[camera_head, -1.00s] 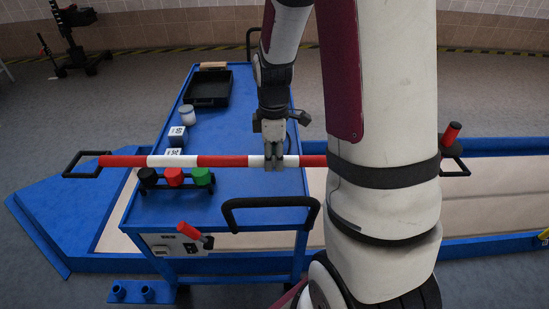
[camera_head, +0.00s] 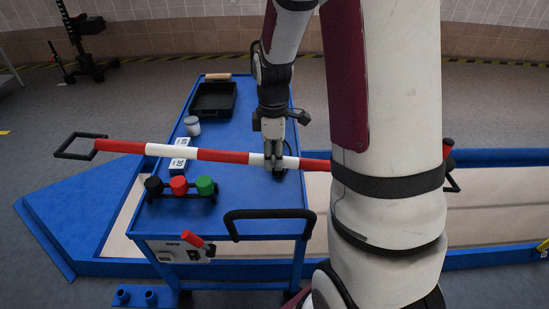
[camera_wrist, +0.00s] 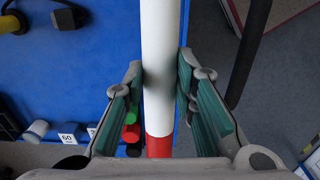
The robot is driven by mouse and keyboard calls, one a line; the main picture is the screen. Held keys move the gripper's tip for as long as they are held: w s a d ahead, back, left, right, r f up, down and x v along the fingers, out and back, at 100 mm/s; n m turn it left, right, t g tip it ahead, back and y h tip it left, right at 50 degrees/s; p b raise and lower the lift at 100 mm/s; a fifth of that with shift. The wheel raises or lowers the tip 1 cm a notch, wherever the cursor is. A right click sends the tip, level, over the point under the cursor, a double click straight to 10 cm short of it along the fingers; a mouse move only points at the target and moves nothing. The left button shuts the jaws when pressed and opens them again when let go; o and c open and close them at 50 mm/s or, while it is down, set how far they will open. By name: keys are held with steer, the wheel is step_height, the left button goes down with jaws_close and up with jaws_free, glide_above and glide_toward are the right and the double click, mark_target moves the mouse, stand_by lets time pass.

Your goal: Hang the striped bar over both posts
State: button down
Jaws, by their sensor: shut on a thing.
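The red-and-white striped bar (camera_head: 222,156) crosses above the blue trolley in the head view, its left end slightly higher in the picture. A black open loop (camera_head: 80,147) is on its left end; part of another loop (camera_head: 453,180) shows at the right, beside my arm. My gripper (camera_head: 274,163) is shut on a white band of the bar. In the wrist view the white band (camera_wrist: 160,65) runs between my two fingers, with a red band (camera_wrist: 158,146) below. My arm hides part of the bar's right side. I cannot make out the two posts with certainty.
The blue trolley (camera_head: 235,135) carries a black tray (camera_head: 213,99), a white jar (camera_head: 192,126), labelled cubes (camera_head: 178,163) and black, red and green knobs (camera_head: 179,187). Its black handle (camera_head: 268,214) is at the front. A red rod (camera_head: 447,148) shows beside my arm.

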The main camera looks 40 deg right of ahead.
mark_target(273, 157)
steer(key=shift+r+p, duration=1.05)
steer(key=shift+r, duration=0.55)
steer(key=shift+s, duration=0.1)
